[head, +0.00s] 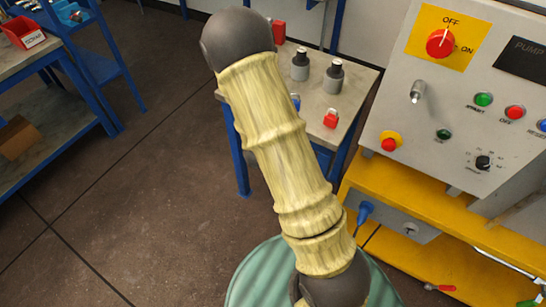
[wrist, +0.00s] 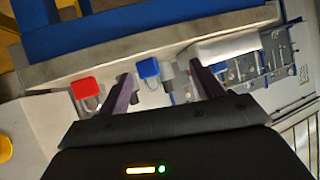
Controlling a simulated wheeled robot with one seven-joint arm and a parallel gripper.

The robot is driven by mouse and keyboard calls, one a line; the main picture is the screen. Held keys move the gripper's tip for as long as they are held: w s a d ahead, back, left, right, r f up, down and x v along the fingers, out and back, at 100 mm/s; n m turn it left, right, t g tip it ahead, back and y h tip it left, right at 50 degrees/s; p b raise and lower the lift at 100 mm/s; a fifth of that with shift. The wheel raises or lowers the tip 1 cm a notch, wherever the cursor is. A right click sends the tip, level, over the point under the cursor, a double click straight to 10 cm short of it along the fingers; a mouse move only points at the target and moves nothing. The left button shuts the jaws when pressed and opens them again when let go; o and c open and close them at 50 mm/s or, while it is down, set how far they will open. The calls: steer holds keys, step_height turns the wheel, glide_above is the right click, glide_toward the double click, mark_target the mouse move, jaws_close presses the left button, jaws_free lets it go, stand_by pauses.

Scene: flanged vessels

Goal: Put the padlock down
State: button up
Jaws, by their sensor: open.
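A red padlock (head: 330,119) sits on the small grey-topped table (head: 352,82), near its front edge. A blue padlock (head: 295,101) is on the same table, partly hidden by my arm. In the wrist view the red padlock (wrist: 86,88) is left of my gripper (wrist: 163,88), outside the fingers. The blue padlock (wrist: 148,68) shows between the two spread fingers, nearer the left one. I cannot tell how far it lies from them. My gripper is open and holds nothing that I can see. In the head view it is hidden behind my arm.
Two grey bottles (head: 333,77) stand on the table. A red container (head: 278,31) is behind. A control panel (head: 462,110) on a yellow stand is close on the right. A blue shelf rack (head: 60,95) is at left, with open floor (head: 170,150) between.

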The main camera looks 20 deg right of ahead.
steer(key=s+a+r+n+g+y, duration=0.2)
steer(key=s+r, duration=0.1)
steer(key=s, duration=0.3)
steer(key=s+a+r+n+g+y, duration=0.2)
steer(key=s+a+r+n+g, duration=0.1)
steer(key=s, duration=0.3)
steer(key=s+a+r+n+g+y, duration=0.2)
steer(key=s+r, duration=0.1)
steer(key=s, duration=0.3)
steer(key=shift+s+a+r+n+g, duration=0.3)
steer(key=shift+s+r+n+g, duration=0.05)
steer(key=shift+s+n+g, duration=0.05)
